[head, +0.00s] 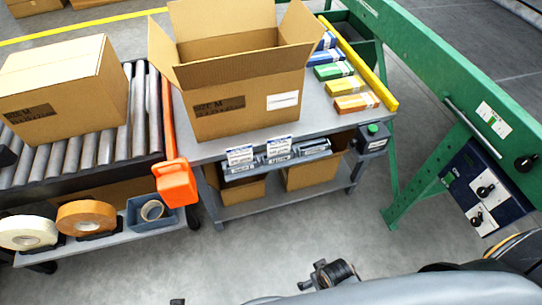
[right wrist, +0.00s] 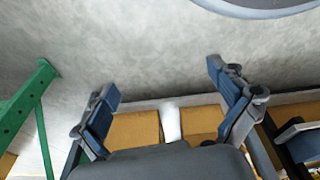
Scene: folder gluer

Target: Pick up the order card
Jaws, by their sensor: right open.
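Two small white printed cards stand at the front edge of the grey table in the head view, a left card (head: 240,155) and a right card (head: 279,148). They are upright in a grey holder (head: 300,150). I cannot tell from the print which is the order card. In the right wrist view my right gripper (right wrist: 163,85) is open and empty, its two blue-grey fingers wide apart. Bare floor and the lower-shelf boxes show behind it, and no card is visible there. My left gripper is not clearly visible.
An open carton (head: 240,90) and coloured small boxes (head: 340,86) stand on the table (head: 205,150). A closed carton (head: 65,85) sits on rollers at left. A green machine frame (head: 450,90) stands right.

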